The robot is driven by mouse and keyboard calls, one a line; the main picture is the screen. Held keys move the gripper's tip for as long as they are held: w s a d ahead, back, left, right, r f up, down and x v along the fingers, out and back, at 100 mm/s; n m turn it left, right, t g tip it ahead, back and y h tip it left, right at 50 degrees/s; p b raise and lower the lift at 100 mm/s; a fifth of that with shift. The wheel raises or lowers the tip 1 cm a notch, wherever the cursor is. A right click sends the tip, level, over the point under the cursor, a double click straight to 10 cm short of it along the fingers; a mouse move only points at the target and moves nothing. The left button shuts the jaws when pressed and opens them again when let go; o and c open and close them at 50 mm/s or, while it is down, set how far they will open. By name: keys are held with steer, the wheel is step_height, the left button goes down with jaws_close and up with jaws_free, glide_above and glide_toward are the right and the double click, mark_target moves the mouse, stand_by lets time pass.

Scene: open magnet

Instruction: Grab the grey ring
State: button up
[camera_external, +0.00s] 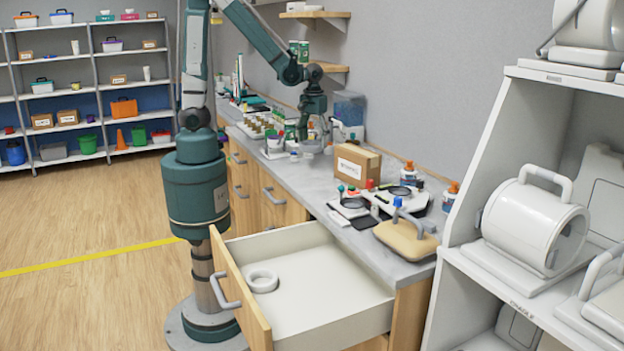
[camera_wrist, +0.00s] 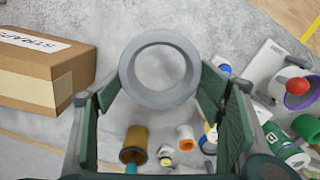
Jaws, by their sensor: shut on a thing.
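The grey ring (camera_wrist: 158,99) is at the top middle of the wrist view, between the ends of my gripper's two green-padded fingers (camera_wrist: 156,92). My gripper is shut on it. In the external view my gripper (camera_external: 311,135) is over the far part of the counter, and the ring (camera_external: 312,149) shows small and pale just beneath it. The exact finger contact is too small to tell there. A second pale ring (camera_external: 262,281) lies flat in the open drawer (camera_external: 330,309).
A cardboard box (camera_external: 357,164) stands on the counter (camera_external: 262,172) near my gripper. Bottles, cups and small parts crowd the counter under and beside it. The open drawer juts out in front. White shelving (camera_external: 472,190) stands at the right.

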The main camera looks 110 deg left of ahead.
steer(key=shift+r, duration=0.4)
